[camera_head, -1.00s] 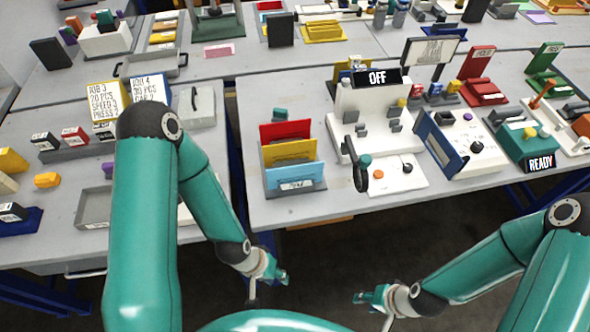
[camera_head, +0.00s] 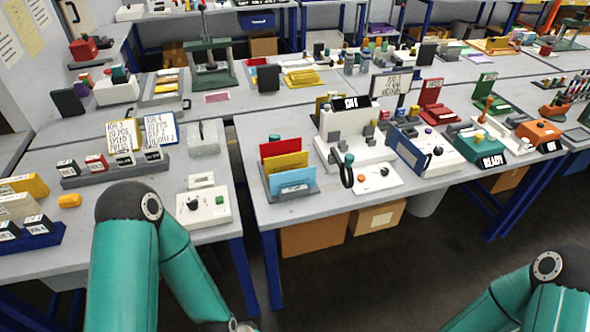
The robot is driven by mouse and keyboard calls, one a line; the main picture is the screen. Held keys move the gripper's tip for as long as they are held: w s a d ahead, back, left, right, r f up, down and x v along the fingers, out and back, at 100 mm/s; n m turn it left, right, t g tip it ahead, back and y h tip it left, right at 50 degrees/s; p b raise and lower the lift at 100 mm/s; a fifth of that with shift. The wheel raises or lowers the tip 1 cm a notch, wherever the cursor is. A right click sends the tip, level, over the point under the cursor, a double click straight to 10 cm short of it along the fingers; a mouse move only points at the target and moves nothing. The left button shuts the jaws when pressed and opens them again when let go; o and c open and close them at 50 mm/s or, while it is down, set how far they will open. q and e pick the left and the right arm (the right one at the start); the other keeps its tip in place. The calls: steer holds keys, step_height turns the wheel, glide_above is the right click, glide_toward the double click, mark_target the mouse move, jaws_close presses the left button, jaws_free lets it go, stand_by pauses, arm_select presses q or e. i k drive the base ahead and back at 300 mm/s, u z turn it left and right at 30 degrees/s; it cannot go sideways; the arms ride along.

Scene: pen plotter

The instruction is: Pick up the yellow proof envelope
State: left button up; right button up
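A yellow envelope-like sheet (camera_head: 286,162) stands upright in a grey rack (camera_head: 289,198) at the front of the right-hand table. It is between a red sheet (camera_head: 283,146) behind and a light blue sheet (camera_head: 293,181) in front, which hides its lower part. My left arm comes in at the lower left and my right arm at the lower right. Both grippers are below the picture's bottom edge, so what they hold cannot be seen. Neither arm is at the rack.
A white machine (camera_head: 347,128) with a black display and a black hand wheel (camera_head: 347,172) stands just right of the rack. A gap separates the left table (camera_head: 222,240) from the right one. Cardboard boxes (camera_head: 312,236) are under the right table.

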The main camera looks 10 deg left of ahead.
mark_target(281, 163)
steer(key=z, duration=0.2)
steer(key=i, duration=1)
steer(key=u, duration=0.05)
